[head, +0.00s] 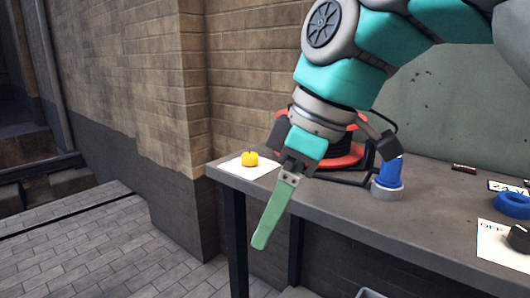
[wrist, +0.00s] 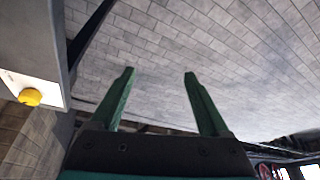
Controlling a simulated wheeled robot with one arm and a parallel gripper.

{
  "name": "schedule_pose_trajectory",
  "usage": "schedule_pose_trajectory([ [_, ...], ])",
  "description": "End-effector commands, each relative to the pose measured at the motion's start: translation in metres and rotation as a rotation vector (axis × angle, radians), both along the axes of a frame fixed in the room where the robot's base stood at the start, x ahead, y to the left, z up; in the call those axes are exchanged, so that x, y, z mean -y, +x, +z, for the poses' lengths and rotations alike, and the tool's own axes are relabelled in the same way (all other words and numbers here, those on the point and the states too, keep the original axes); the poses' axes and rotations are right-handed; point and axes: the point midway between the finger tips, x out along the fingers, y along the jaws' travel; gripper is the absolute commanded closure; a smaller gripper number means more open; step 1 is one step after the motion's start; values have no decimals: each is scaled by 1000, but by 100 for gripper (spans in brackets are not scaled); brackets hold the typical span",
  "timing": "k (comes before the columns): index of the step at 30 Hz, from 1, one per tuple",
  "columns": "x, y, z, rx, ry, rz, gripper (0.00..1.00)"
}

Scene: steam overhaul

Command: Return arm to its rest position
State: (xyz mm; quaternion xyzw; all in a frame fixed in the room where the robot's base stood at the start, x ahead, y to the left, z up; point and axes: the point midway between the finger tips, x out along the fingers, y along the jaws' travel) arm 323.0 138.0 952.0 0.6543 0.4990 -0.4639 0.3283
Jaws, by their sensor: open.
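My gripper (head: 262,240) hangs from my teal and grey arm in front of the workbench's front edge. Its green fingers point down toward the floor. In the wrist view my gripper (wrist: 158,73) shows two green fingers spread apart with only paving between them, so it is open and empty. In the head view one finger mostly hides the other.
A grey workbench (head: 345,215) carries a yellow knob (head: 250,158) on white paper, a red round item (head: 350,158), a blue cylinder (head: 389,174), a blue ring (head: 512,205) and a black knob (head: 518,238). A brick wall (head: 150,90) stands left. Paved floor (head: 100,245) is clear.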

Motion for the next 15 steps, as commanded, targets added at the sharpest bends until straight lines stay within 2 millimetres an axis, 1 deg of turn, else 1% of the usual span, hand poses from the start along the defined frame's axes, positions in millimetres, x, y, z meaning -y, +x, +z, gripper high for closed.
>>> schedule_pose_trajectory([
  [5,6,0,-20,-34,-22,-83,21],
  [10,14,-4,-47,-82,-53,-191,21],
  [14,25,-8,-77,-129,-85,-308,21],
  [15,30,-11,-90,-151,-101,-354,21],
])
